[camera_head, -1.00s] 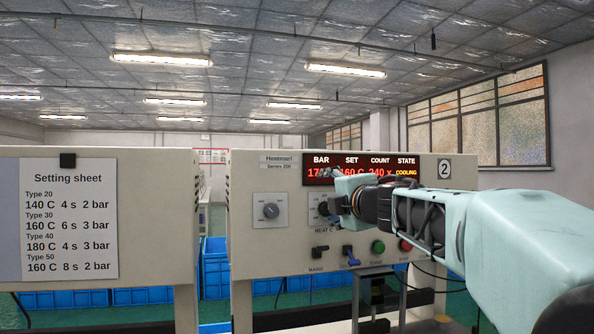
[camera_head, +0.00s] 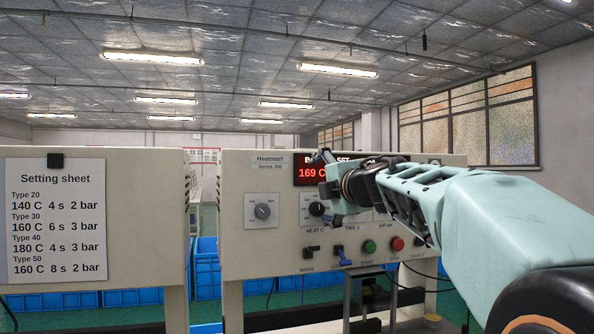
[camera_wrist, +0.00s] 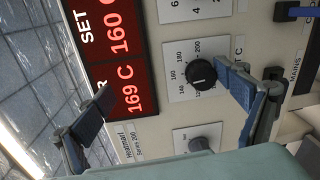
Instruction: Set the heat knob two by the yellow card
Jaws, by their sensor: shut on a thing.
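The heat knob is round and black with a white pointer line, on a white dial plate above the label HEAT C. It shows in the head view (camera_head: 317,209) and in the wrist view (camera_wrist: 201,73), where the dial runs from 120 to 200. My gripper (camera_head: 330,183) is at this knob. In the wrist view its fingers (camera_wrist: 162,100) look spread, one right beside the knob; the contact itself is not clear. The red display (camera_wrist: 112,60) reads 169 C, with 160 beside SET. I see no yellow card.
A second grey knob (camera_head: 263,211) sits left of the heat knob. Below are a black switch (camera_head: 311,251), a blue switch (camera_head: 342,254), a green button (camera_head: 369,247) and a red button (camera_head: 397,244). A white setting sheet (camera_head: 56,220) hangs on the left panel.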

